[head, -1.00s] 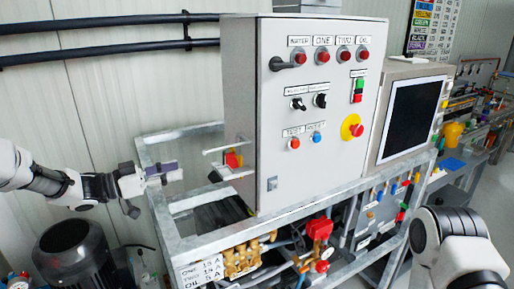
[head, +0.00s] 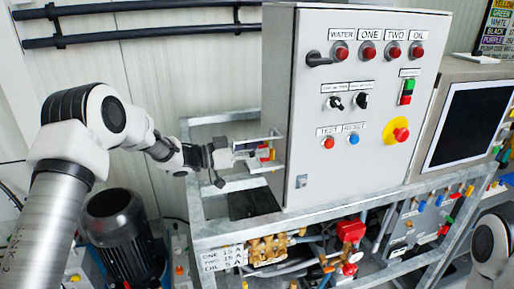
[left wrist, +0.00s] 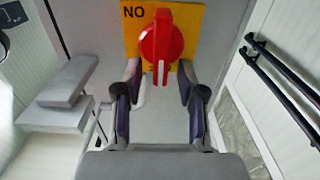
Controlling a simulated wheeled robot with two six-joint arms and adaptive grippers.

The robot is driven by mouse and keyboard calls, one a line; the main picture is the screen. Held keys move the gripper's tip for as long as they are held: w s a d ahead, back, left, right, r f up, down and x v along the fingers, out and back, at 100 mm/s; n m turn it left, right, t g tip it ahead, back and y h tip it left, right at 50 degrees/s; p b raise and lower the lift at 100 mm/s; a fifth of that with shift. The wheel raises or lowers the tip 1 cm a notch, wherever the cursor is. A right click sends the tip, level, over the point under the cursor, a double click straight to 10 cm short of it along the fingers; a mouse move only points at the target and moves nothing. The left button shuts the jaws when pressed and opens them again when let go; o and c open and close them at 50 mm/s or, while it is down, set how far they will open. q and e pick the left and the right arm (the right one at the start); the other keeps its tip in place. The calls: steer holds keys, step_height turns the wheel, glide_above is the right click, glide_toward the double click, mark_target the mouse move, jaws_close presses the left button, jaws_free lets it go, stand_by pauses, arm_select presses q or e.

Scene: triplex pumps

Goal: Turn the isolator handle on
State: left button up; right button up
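The isolator handle (left wrist: 162,45) is a red rotary knob with a white pointer line, on a yellow plate (left wrist: 196,18) on the side of the grey control cabinet (head: 350,150). The letters "NO" show at the plate's upper left; the rest of its lettering is hidden. In the left wrist view the white line points down towards my gripper. My left gripper (left wrist: 160,85) is open, its fingers spread on either side of the knob's lower part, without visible contact. In the head view the left gripper (head: 238,157) is at the cabinet's left side. My right gripper is out of view.
Grey guard pieces (left wrist: 65,85) stick out left of the handle in the left wrist view. Black pipes (left wrist: 280,80) run along the wall. A metal frame (head: 225,240) and a dark motor (head: 118,235) stand below my left arm.

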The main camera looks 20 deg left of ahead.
arm_select(q)
steer(key=shift+s+a, duration=0.15)
steer(key=c, duration=0.3)
jaws_close()
